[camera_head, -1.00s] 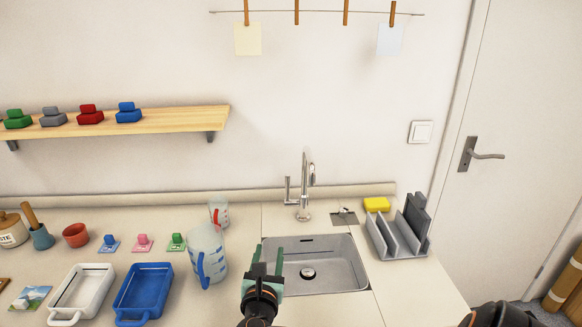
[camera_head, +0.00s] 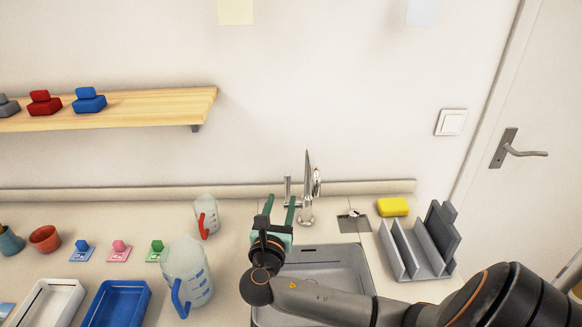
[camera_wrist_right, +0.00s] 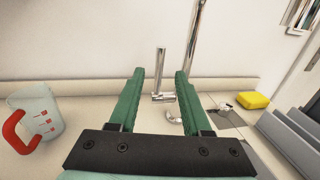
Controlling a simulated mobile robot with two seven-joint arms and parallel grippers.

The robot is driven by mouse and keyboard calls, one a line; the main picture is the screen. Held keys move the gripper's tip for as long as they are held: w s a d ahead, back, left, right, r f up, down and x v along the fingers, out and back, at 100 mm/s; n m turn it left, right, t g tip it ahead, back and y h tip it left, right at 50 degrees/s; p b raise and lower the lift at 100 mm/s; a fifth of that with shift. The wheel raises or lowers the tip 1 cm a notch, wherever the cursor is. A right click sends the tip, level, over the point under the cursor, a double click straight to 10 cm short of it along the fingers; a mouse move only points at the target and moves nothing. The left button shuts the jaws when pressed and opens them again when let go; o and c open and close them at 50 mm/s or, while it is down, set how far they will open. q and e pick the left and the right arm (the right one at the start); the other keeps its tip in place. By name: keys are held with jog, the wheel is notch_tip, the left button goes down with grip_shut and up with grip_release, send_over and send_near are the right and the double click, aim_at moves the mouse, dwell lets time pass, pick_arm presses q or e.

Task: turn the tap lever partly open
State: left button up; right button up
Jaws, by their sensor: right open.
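The chrome tap (camera_head: 308,190) stands behind the sink, with its upright lever (camera_head: 287,188) on its left side. In the right wrist view the lever (camera_wrist_right: 161,68) shows upright between my two green fingers, and the tap's spout (camera_wrist_right: 194,40) rises to its right. My right gripper (camera_head: 281,203) is open and empty, over the sink's back left corner, its fingers pointing at the lever. It looks short of the lever; I cannot tell the exact gap. The lever's foot is partly hidden in the head view. My left gripper is not in view.
The sink (camera_head: 340,262) lies under my right arm. A measuring jug (camera_head: 187,268) and a smaller cup (camera_head: 206,213) stand left of the gripper. A yellow sponge (camera_head: 393,207) and a grey rack (camera_head: 418,245) are at right. The wall is close behind the tap.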

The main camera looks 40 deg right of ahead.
aim_at(289, 174)
jog(key=x, duration=1.2)
jog(key=shift+d, duration=0.2)
jog(key=shift+c, duration=0.2)
grip_shut()
dwell(0.8)
